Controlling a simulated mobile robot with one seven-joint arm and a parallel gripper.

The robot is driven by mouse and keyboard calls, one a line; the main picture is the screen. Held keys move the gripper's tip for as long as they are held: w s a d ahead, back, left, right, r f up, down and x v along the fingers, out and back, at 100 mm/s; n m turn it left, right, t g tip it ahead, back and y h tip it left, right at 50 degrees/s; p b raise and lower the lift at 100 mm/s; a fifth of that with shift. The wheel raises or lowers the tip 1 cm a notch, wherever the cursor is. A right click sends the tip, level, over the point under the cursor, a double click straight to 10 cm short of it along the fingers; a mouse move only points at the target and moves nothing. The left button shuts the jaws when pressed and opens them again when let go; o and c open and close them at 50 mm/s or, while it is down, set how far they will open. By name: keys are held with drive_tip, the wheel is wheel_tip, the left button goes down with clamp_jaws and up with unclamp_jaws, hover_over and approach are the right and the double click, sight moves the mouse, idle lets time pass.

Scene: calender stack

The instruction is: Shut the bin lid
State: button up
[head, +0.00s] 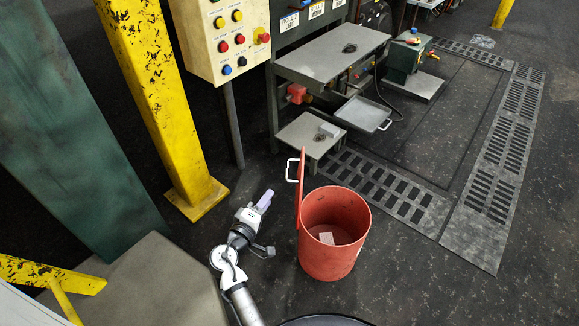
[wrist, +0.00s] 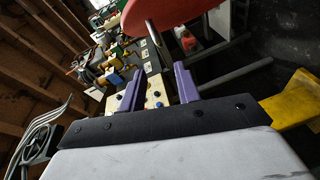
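A red round bin (head: 320,262) stands on the dark floor. Its red lid (head: 301,195) is open, standing about upright at the bin's left rim. A white handle (head: 290,171) sticks out from the lid's left face. My gripper (head: 265,199) is left of the lid, apart from it, with its purple fingers pointing up and right. In the wrist view my gripper (wrist: 160,72) is open, with nothing between its fingers. The lid (wrist: 165,12) fills the top there, and its pale handle (wrist: 152,33) shows beyond the gap between the fingers.
A pale piece (head: 327,239) lies inside the bin. A yellow post (head: 160,100) and a control panel (head: 229,40) stand behind my arm. A low step (head: 312,136) with a grey block is behind the bin. The floor right of the bin is clear.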

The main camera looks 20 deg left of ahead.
drive_tip(key=w, duration=0.4)
drive_tip(key=w+d, duration=0.1)
drive_tip(key=w, duration=0.3)
drive_tip(key=w+f+p, duration=0.1)
drive_tip(key=w, duration=0.4)
drive_tip(key=shift+d, duration=0.25)
clamp_jaws()
